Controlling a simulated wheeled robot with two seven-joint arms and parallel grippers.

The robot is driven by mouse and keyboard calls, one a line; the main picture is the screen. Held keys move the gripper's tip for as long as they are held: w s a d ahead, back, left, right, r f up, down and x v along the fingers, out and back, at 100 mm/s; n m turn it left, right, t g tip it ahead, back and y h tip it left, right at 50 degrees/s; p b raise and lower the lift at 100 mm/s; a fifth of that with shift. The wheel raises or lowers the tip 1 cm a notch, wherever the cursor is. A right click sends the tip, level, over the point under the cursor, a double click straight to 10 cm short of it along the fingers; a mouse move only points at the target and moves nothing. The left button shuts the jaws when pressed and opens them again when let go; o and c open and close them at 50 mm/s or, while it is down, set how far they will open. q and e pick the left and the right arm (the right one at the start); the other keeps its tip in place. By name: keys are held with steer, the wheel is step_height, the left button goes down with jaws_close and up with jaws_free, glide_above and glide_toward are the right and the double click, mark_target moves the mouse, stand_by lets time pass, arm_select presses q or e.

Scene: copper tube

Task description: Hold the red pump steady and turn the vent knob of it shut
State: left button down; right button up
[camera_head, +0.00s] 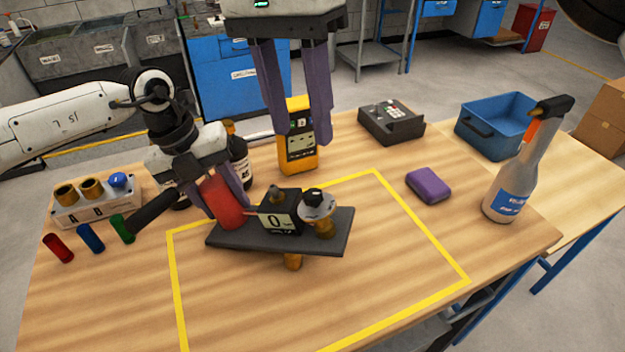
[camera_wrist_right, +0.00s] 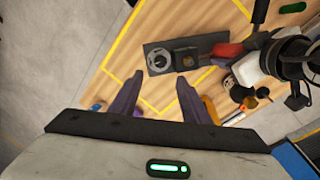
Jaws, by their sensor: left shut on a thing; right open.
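The red pump (camera_head: 225,205) has a red body, a black handle (camera_head: 152,210), a dark base plate (camera_head: 345,225) and a black box with a display reading 0 (camera_head: 279,221). The silver round vent knob (camera_head: 318,205) sits above a brass fitting at the plate's right end. It also shows in the right wrist view (camera_wrist_right: 159,60). My left gripper (camera_head: 222,200) is shut on the red body, its fingers partly hiding it. My right gripper (camera_head: 300,138) is open and empty, fingers pointing down, above and apart from the pump. In the wrist view its fingertips (camera_wrist_right: 158,78) appear near the knob.
A yellow meter (camera_head: 298,150) and dark bottle (camera_head: 238,155) stand behind the pump. A lettered block (camera_head: 95,203) and coloured cylinders (camera_head: 90,238) lie left. A purple block (camera_head: 429,186), spray bottle (camera_head: 510,185) and blue bin (camera_head: 497,125) are right. The taped area's front is clear.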

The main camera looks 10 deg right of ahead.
mark_target(313, 193)
steer(key=f+m, duration=0.3)
steer(key=m, duration=0.1)
steer(key=s+d+f+m+y, duration=0.1)
steer(key=f+m, duration=0.6)
steer(key=m, duration=0.1)
steer(key=shift+s+d+f+m+t+y, duration=0.2)
steer(key=shift+d+f+m+t+y, duration=0.05)
steer(key=shift+m+t+y, duration=0.05)
steer(key=shift+c, duration=0.3)
steer(key=c, duration=1)
